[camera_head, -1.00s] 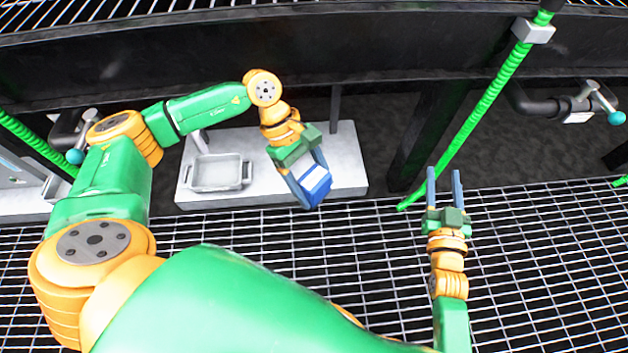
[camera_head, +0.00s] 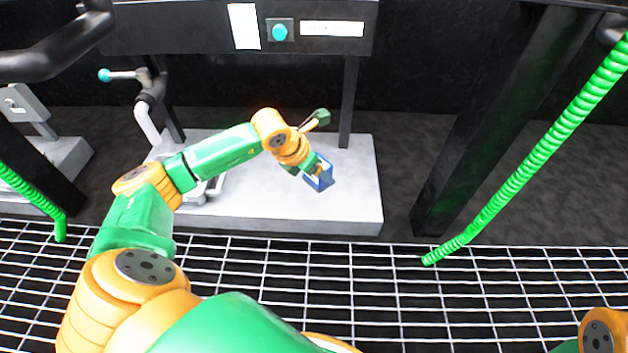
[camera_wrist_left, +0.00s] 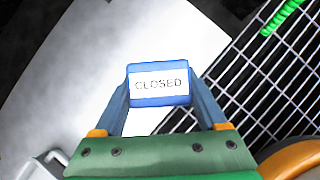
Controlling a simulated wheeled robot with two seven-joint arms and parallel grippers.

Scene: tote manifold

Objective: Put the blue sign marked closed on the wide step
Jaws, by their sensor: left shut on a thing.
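The blue sign (camera_head: 320,180) has a white face that reads CLOSED in the left wrist view (camera_wrist_left: 160,82). My left gripper (camera_head: 318,172) is shut on the sign, with one finger on each side of it in the left wrist view (camera_wrist_left: 160,100). In the head view, the gripper and sign appear over the right part of the pale wide step (camera_head: 270,225). Whether the sign touches the step cannot be told. My right gripper is outside the head view; only an orange joint of that arm shows at the lower right.
A grey tray (camera_head: 205,190) sits on the step's left part, partly behind my left arm. A pipe with a teal-tipped valve handle (camera_head: 122,75) stands behind it. Green hoses (camera_head: 545,150) run down at both sides. Metal grating (camera_head: 400,290) lies in front. The step's right part looks clear.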

